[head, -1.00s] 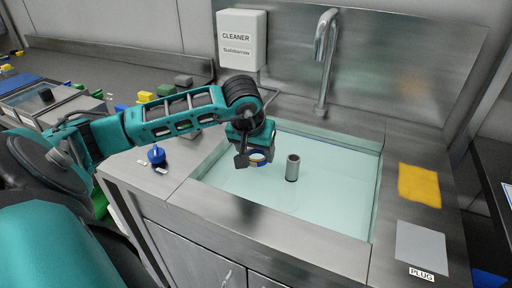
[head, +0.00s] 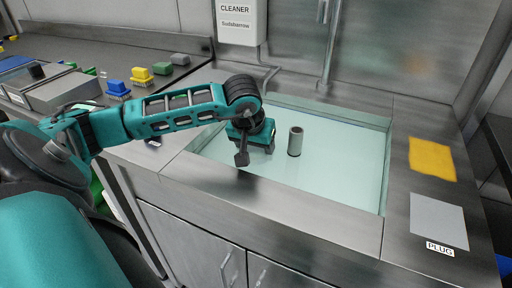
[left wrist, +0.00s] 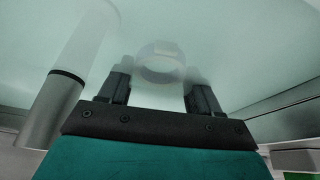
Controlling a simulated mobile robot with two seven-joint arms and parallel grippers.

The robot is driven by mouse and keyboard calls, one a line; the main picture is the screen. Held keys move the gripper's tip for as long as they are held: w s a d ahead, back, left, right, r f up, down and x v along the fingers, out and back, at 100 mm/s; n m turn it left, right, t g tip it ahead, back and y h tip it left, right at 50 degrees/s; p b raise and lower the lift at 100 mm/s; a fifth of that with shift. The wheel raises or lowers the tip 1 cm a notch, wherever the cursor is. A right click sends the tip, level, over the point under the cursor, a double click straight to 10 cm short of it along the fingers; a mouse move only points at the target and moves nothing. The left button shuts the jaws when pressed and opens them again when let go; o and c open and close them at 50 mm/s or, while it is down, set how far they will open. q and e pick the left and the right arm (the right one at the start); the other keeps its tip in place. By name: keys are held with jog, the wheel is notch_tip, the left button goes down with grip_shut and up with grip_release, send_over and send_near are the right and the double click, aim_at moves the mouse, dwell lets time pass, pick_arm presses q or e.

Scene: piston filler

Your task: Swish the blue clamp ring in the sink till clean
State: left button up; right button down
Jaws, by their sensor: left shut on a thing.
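My left gripper (head: 258,150) is over the left part of the sink (head: 340,170), down at the pale green water. Its lower end looks dipped in. In the left wrist view its two fingers (left wrist: 160,92) stand on either side of a pale, blurred ring (left wrist: 160,62), seen through cloudy water. The gripper is shut on this clamp ring. Its blue colour does not show there, and I cannot tell how clean it is. In the head view the ring is hidden by the gripper and the water. My right gripper is not in view.
A grey standpipe (head: 295,141) rises from the water just right of the gripper. The faucet (head: 327,60) and cleaner dispenser (head: 240,22) are behind. A yellow cloth (head: 431,159) and a grey plate by a PLUG label (head: 440,249) lie on the right counter.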

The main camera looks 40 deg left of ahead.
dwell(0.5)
pick_arm(q)
jog(key=shift+s+d, duration=0.15)
jog(key=shift+s, duration=0.45)
jog(key=shift+w+a+b, duration=0.15)
jog(key=shift+w+a, duration=0.05)
jog(key=shift+w, duration=0.4)
jog(key=shift+w+a+b, duration=0.15)
jog(key=shift+w, duration=0.45)
jog(key=shift+s, duration=0.1)
jog(key=shift+s+d, duration=0.2)
jog(key=shift+s, duration=0.35)
jog(key=shift+s+d, duration=0.15)
jog(key=shift+s, duration=0.4)
jog(key=shift+w, duration=0.1)
